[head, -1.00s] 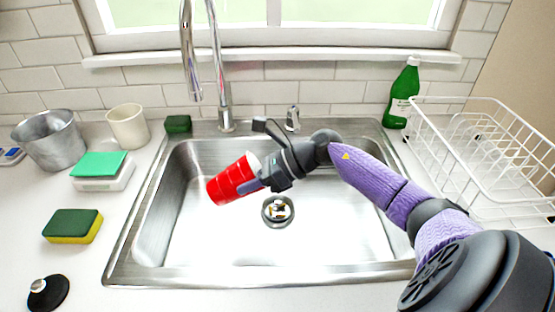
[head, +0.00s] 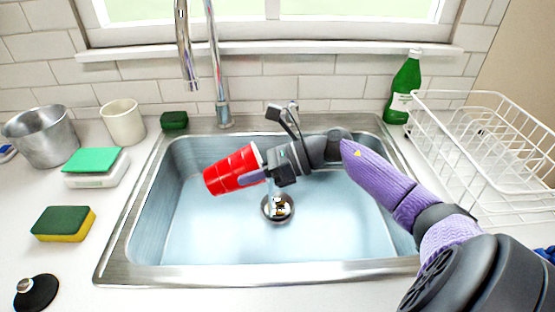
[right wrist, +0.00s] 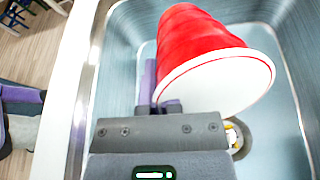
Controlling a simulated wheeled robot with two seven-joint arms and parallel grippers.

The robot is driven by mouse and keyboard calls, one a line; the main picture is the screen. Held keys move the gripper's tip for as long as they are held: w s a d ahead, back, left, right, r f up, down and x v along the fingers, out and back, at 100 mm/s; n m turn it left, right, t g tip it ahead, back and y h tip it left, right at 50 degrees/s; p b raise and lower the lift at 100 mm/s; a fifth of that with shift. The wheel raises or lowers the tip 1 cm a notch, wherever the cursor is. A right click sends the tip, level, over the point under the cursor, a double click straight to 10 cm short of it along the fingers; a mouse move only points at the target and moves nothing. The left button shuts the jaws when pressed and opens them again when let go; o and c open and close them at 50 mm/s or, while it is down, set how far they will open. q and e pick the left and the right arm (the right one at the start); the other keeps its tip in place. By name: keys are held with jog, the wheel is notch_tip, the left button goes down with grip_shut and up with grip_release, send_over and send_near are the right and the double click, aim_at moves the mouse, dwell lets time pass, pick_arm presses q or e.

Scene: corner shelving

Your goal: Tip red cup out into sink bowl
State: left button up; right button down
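The red cup (head: 230,170) lies tipped nearly on its side above the sink bowl (head: 330,232). Its pale mouth faces right, towards my wrist, and its base points left and slightly down. My right gripper (head: 252,177) is shut on the cup, with a purple finger along its side. In the right wrist view, the cup (right wrist: 200,50) shows its pale mouth towards the camera, with a purple finger beside it. The bowl's floor looks pale blue; a faint pale streak shows below the cup's mouth. I cannot tell how much is inside the cup. My left gripper is not in view.
The faucet (head: 215,75) rises behind the cup. A drain (head: 278,207) lies below. Left of the sink are a sponge (head: 64,223), a scale (head: 95,167), a metal pot (head: 42,137) and a beige cup (head: 123,122). A green bottle (head: 403,90) and white dish rack (head: 480,150) stand right.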

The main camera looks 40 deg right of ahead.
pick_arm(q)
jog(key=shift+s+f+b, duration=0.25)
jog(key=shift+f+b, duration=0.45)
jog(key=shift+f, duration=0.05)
pick_arm(e)
jog(key=shift+s+d+r+y, duration=0.1)
jog(key=shift+s+d+y, duration=0.15)
jog(key=shift+d+y, duration=0.15)
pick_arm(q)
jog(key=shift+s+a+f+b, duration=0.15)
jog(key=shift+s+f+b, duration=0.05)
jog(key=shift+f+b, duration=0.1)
pick_arm(e)
jog(key=shift+s+d+t, duration=0.1)
jog(key=shift+d+t, duration=0.1)
jog(key=shift+t, duration=0.1)
jog(key=shift+d+y+b, duration=0.15)
jog(key=shift+y+b, duration=0.15)
jog(key=shift+b, duration=0.15)
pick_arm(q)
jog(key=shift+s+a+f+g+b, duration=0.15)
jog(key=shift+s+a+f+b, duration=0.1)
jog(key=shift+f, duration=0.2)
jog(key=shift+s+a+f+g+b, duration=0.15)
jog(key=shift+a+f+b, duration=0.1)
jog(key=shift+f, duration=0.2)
pick_arm(e)
jog(key=shift+s+d+r+t+y, duration=0.15)
jog(key=shift+r+t+y, duration=0.15)
jog(key=shift+t+y, duration=0.15)
